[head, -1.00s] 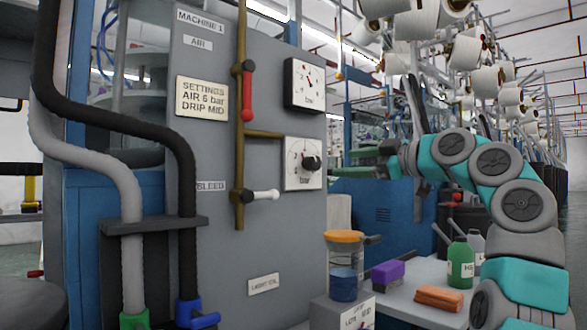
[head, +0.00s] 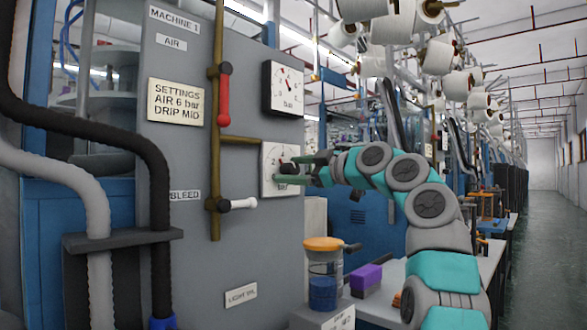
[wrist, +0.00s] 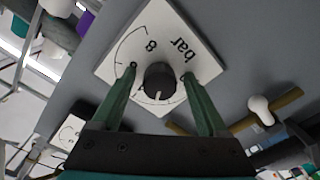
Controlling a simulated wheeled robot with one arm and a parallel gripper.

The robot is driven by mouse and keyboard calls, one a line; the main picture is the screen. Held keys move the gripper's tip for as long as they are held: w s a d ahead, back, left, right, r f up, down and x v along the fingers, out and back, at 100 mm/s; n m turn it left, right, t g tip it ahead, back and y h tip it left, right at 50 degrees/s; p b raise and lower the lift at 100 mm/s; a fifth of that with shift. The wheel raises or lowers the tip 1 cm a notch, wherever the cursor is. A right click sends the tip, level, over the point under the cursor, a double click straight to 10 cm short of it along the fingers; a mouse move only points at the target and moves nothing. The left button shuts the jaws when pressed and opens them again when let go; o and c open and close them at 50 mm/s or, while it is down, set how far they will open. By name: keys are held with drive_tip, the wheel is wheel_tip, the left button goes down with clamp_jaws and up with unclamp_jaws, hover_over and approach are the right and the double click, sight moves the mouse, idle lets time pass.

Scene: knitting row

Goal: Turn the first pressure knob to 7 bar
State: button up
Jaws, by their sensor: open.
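The black pressure knob (wrist: 159,80) sits on a white dial plate (wrist: 125,55) marked "bar" and 8, seen upside down in the wrist view. In the head view this plate (head: 270,160) is on the grey panel, and the knob is partly hidden by my gripper. My gripper (wrist: 158,72) is open, with one green finger on each side of the knob. I cannot tell whether the fingers touch it. A gauge (head: 284,88) with a red needle is above the knob plate.
A red lever (head: 223,98) and a white-handled valve (head: 240,203) sit on the brass pipe left of the knob. A plate (head: 176,102) reads "AIR 6 bar". A jar (head: 323,275) with an orange lid and a purple block (head: 366,279) stand below.

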clamp_jaws()
idle(0.6)
